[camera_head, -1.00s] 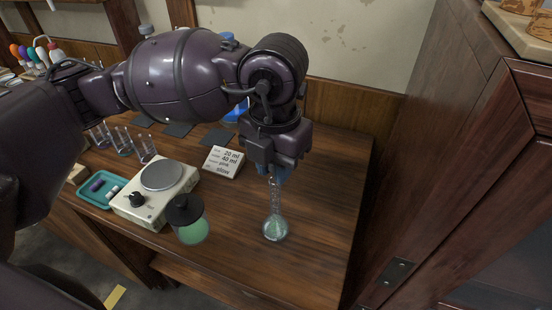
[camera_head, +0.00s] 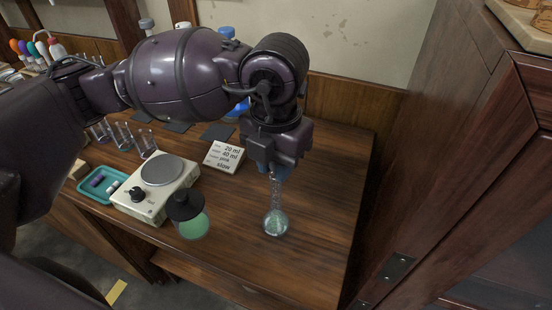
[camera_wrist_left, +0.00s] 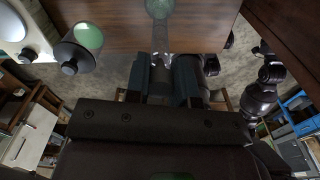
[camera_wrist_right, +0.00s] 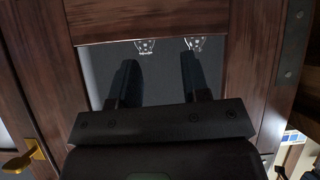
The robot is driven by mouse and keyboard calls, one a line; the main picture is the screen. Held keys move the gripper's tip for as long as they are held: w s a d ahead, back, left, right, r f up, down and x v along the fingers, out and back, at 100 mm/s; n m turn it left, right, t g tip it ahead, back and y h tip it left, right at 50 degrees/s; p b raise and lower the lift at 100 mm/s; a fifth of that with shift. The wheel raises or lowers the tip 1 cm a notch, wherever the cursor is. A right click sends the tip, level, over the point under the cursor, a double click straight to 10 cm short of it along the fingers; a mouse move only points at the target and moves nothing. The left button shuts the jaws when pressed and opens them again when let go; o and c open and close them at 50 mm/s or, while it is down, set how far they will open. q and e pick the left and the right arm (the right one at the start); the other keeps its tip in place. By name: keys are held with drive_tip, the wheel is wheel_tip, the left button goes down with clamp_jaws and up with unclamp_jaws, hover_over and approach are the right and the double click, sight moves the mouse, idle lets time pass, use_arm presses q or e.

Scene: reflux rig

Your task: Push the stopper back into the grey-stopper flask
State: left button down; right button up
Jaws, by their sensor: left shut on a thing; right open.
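The flask (camera_head: 275,223) has a long narrow neck and a round bulb with pale green liquid. It is upright by the bench's right part. My left gripper (camera_head: 275,172) points down at the top of the neck. In the left wrist view my left gripper (camera_wrist_left: 163,75) is shut on the grey stopper (camera_wrist_left: 159,76), which is in line with the flask neck (camera_wrist_left: 160,40). I cannot tell how deep the stopper sits in the mouth. My right gripper (camera_wrist_right: 156,65) is open and empty, in front of a dark-panelled cabinet door.
Left of the flask are a black-capped jar of green liquid (camera_head: 190,222), a hotplate (camera_head: 150,190) and a teal tray (camera_head: 92,194). A written card (camera_head: 224,157) stands behind. The bench (camera_head: 320,200) is bare right of the flask; a wooden cabinet (camera_head: 430,140) rises beyond.

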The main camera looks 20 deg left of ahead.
use_arm(q)
drive_tip(key=shift+f, duration=0.1)
idle(0.4)
drive_tip(key=shift+f, duration=0.55)
idle(0.4)
drive_tip(key=c, duration=0.9)
unclamp_jaws()
drive_tip(key=shift+r, duration=0.35)
wheel_tip(320, 180, up, 10)
drive_tip(key=shift+f+p, duration=0.25)
drive_tip(key=shift+p, duration=0.3)
drive_tip(key=shift+r, duration=0.35)
